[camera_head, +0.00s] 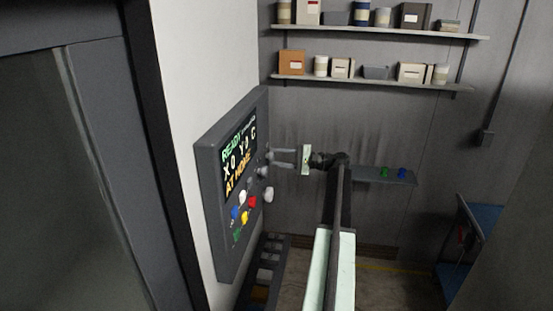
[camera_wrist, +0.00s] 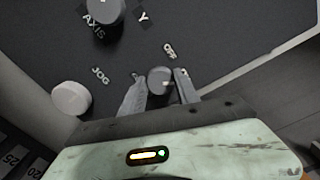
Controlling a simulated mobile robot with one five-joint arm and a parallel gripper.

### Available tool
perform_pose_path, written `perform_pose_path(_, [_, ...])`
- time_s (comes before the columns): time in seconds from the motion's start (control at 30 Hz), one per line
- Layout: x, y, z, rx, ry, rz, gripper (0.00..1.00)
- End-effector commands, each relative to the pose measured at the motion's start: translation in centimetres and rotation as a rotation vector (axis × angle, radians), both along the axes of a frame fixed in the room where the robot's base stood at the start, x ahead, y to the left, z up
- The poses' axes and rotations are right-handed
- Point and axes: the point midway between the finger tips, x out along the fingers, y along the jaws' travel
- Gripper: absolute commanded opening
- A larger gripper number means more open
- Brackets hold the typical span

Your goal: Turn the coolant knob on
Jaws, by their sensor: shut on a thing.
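The control panel (camera_head: 218,255) hangs on the white wall, with a lit screen, coloured buttons and several knobs on its face. My gripper (camera_head: 270,157) reaches the panel's right side from the right. In the wrist view, my gripper (camera_wrist: 160,77) has its two fingers on either side of a small round grey knob, the coolant knob (camera_wrist: 159,84), and is shut on it. A label reading "OFF" (camera_wrist: 168,49) is just above this knob. Another small label beside the right finger is partly hidden. The knob's pointer direction cannot be made out.
Nearby in the wrist view are a grey axis knob (camera_wrist: 104,16) and a pale jog knob (camera_wrist: 71,98). Shelves with boxes and jars (camera_head: 375,84) are on the back wall. A dark door frame stands at left.

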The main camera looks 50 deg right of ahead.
Motion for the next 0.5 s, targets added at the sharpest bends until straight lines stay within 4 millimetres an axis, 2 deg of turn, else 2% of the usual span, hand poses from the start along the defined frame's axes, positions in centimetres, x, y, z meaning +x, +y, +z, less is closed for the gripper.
perform_pose_path(0.5, [-0.07, -0.11, -0.1, 0.064, 0.044, -0.003, 0.0])
